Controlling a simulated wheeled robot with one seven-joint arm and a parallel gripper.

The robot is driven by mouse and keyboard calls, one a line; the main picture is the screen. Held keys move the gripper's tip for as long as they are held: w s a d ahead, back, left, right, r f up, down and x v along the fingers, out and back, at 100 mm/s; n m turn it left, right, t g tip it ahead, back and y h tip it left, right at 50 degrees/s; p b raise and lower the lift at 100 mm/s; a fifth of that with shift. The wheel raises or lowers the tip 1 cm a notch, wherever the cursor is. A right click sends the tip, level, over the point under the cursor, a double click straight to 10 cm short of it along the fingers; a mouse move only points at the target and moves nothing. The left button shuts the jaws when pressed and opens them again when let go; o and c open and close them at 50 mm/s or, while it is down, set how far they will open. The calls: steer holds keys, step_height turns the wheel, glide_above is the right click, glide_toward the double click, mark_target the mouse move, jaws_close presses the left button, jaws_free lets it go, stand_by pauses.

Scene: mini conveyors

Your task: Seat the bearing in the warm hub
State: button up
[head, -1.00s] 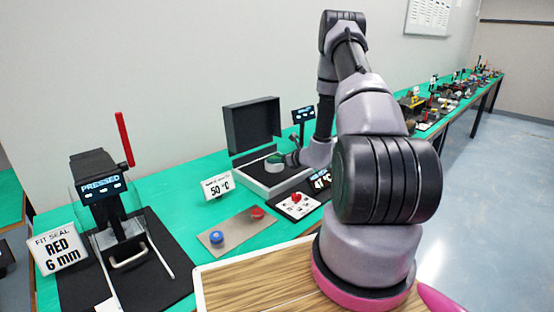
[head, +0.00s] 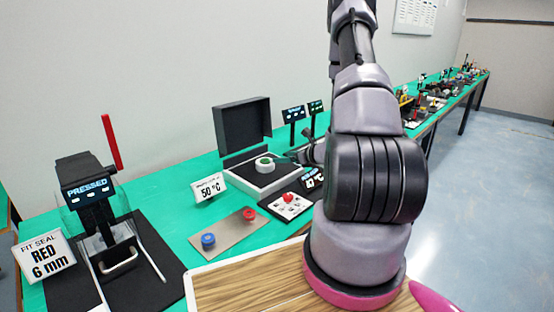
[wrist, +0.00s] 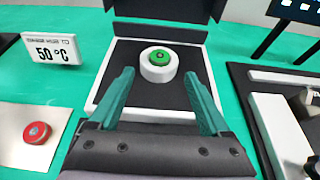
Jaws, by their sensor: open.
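A white ring-shaped hub (wrist: 158,66) stands on the black floor of the open box, with a green disc with a dark centre (wrist: 161,58) in its middle. I cannot tell whether that disc is the bearing or part of the hub. The hub also shows in the head view (head: 265,164). My gripper (wrist: 159,78) is open, its teal fingers apart and empty on the near side of the hub. In the head view my gripper (head: 288,158) is just right of the hub, partly hidden by my arm.
The box's dark lid (head: 242,127) stands open behind. A 50 °C sign (head: 209,188) is at its left. A plate (head: 228,231) holds blue (head: 208,241) and red (head: 249,215) pieces.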

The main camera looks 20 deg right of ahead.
steer(key=s+a+r+n+g+y, duration=0.35)
steer(key=a+r+n, duration=0.4)
steer(key=r, duration=0.35)
steer(key=s+a+r+n+g+y, duration=0.25)
steer(key=s+a+r+n, duration=0.3)
steer(key=a+r, duration=0.45)
steer(key=s+d+r+n+h, duration=0.2)
steer(key=s+r+n+h, duration=0.7)
steer(key=s+r+n, duration=0.5)
steer(key=s+r, duration=0.1)
steer(key=s, duration=0.3)
steer(key=shift+s+r+t, duration=0.2)
steer(key=shift+s+t, duration=0.05)
steer(key=shift+t, duration=0.15)
